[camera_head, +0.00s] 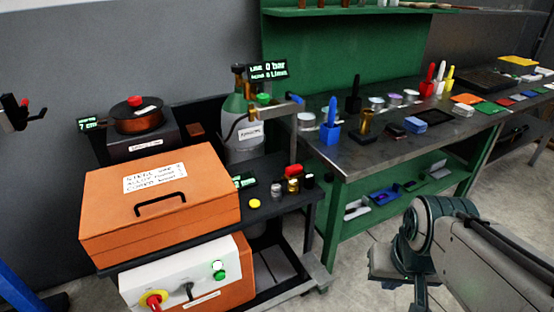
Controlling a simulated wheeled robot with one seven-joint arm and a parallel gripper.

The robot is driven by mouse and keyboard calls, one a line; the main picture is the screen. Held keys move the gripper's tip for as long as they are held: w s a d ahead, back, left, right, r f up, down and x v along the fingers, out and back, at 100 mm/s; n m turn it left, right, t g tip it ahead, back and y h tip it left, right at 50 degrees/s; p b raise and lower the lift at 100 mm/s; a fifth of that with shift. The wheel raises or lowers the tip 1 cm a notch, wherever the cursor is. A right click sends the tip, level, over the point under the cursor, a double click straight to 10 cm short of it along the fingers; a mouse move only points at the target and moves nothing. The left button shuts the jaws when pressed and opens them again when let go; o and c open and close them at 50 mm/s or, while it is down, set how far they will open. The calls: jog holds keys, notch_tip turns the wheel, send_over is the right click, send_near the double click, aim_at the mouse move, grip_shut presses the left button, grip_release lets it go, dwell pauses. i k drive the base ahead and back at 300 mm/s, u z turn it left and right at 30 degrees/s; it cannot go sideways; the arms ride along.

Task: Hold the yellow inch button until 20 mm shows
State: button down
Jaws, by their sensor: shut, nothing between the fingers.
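The yellow button (254,203) sits on the dark top of the cart, right of the orange box. A small display with green characters (243,182) stands just behind it; its reading is too small to make out. My gripper (420,292) is at the lower right, in front of the green bench and well to the right of the button. It is shut and holds nothing. Its fingertips are partly cut off by the bottom edge. Nothing touches the yellow button.
The orange box with a black handle (160,203) fills the cart's left. Below it is a white panel (185,280) with a red-and-yellow knob. A green gas bottle (240,125) stands behind. Small knobs (293,184) lie right of the display. Floor is clear between cart and arm.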

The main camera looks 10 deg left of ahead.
aim_at(254, 203)
jog(key=u, duration=0.05)
jog(key=i, duration=0.6)
jog(key=u, duration=0.7)
jog(key=i, duration=0.35)
jog(key=u, duration=0.4)
